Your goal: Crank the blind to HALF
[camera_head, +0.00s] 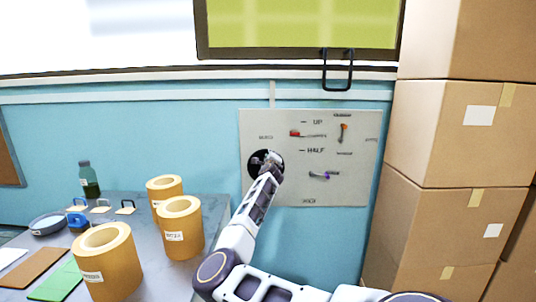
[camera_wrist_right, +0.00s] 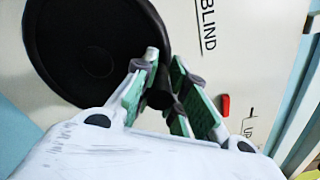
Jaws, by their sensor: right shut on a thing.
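A pale control panel (camera_head: 335,186) on the blue wall carries UP, HALF and other small labels. The black crank wheel (camera_head: 254,171) is at its left side, partly hidden by my right gripper (camera_head: 270,160). In the right wrist view the wheel (camera_wrist_right: 85,45) fills the upper left, beside the word BLIND. My right gripper (camera_wrist_right: 162,92) is shut on the wheel's black handle (camera_wrist_right: 159,98) at the rim. A red marker (camera_head: 294,133) sits near the UP label; it also shows in the wrist view (camera_wrist_right: 226,105). The yellow-green blind or window (camera_head: 300,24) is above. My left gripper is out of view.
Stacked cardboard boxes (camera_head: 455,135) stand close on the right. A grey table (camera_head: 138,208) at left holds several kraft rolls (camera_head: 181,228), a bottle (camera_head: 89,181) and flat cards. Other small levers (camera_head: 323,175) are on the panel. A black loop (camera_head: 338,88) hangs above it.

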